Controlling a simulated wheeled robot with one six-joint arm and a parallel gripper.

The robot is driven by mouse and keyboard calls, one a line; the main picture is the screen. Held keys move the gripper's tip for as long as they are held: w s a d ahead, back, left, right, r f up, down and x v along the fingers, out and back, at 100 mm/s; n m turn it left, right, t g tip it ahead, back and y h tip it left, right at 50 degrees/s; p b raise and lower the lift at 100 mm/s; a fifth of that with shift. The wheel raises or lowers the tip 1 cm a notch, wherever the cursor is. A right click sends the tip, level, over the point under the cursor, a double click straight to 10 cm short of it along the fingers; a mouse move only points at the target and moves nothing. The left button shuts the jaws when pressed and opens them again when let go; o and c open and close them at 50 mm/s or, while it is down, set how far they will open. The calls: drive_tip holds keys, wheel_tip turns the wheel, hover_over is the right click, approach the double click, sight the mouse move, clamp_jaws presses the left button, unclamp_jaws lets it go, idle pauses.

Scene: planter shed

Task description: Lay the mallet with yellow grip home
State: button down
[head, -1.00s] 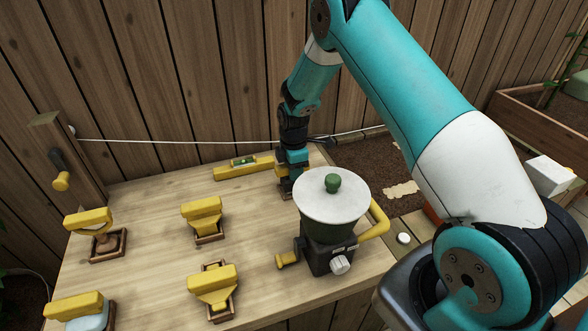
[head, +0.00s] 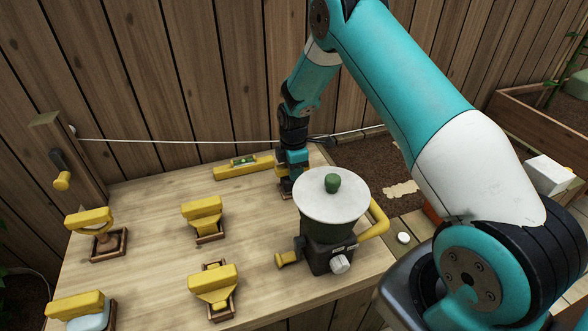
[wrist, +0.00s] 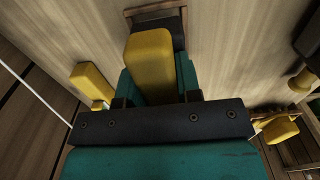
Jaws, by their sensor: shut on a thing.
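In the wrist view my gripper (wrist: 155,85) is shut on a yellow grip (wrist: 150,58), one teal finger on each side. I take this to be the mallet's; its head is not clearly shown. A wooden-framed holder (wrist: 155,11) with a dark inside shows just beyond the grip. The grip is mostly hidden there, and I cannot tell whether the mallet touches the holder.
A green mill with a white lid (head: 331,200) stands close in front of my gripper. A yellow level (head: 243,168) lies to its left. Several yellow-gripped tools, one (head: 202,207) mid-bench, sit in brown holders. A white cord (head: 180,141) runs along the back. Bare wood lies between.

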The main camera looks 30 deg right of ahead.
drive_tip(key=shift+f, duration=0.45)
drive_tip(key=c, duration=0.7)
unclamp_jaws()
drive_tip(key=shift+c, duration=0.2)
wheel_tip(320, 180, up, 18)
drive_tip(key=shift+f+p, duration=0.25)
drive_tip(key=shift+p, duration=0.1)
